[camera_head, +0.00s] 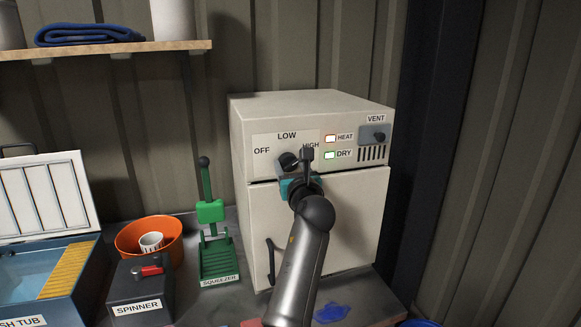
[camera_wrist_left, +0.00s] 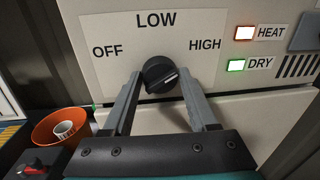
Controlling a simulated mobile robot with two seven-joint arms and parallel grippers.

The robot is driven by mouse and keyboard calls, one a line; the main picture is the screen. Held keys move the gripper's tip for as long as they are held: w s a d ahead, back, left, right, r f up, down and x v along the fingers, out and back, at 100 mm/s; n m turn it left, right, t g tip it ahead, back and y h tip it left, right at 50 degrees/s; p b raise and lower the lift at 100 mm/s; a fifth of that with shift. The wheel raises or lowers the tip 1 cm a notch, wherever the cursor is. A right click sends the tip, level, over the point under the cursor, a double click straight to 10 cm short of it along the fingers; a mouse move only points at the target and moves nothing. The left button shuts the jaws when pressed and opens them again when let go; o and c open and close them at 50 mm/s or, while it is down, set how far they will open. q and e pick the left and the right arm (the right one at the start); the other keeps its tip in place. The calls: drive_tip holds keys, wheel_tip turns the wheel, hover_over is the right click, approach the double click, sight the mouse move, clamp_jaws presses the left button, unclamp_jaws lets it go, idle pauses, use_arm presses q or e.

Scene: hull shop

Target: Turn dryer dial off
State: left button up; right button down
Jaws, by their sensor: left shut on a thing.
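The dryer (camera_head: 250,210) is a cream box on the bench. Its black dial (camera_head: 287,160) sits on the front panel among the labels OFF, LOW and HIGH. In the left wrist view the dial (camera_wrist_left: 157,72) has a white mark on its right side, pointing towards HIGH. My left gripper (camera_head: 296,163) is at the dial, with one finger on each side; in the left wrist view the gripper (camera_wrist_left: 160,76) is shut on it. In the head view my fingers partly hide the dial and the HIGH label. My right gripper is not in view.
The HEAT lamp (camera_head: 330,139) glows red-rimmed and the DRY lamp (camera_head: 330,155) green. The vent switch (camera_head: 374,135) is at the panel's right. A green squeezer (camera_head: 212,212), an orange bowl (camera_head: 127,240), the spinner (camera_head: 128,285) and a blue tub (camera_head: 40,290) stand to the left.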

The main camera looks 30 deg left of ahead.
use_arm(q)
drive_tip(key=c, duration=0.5)
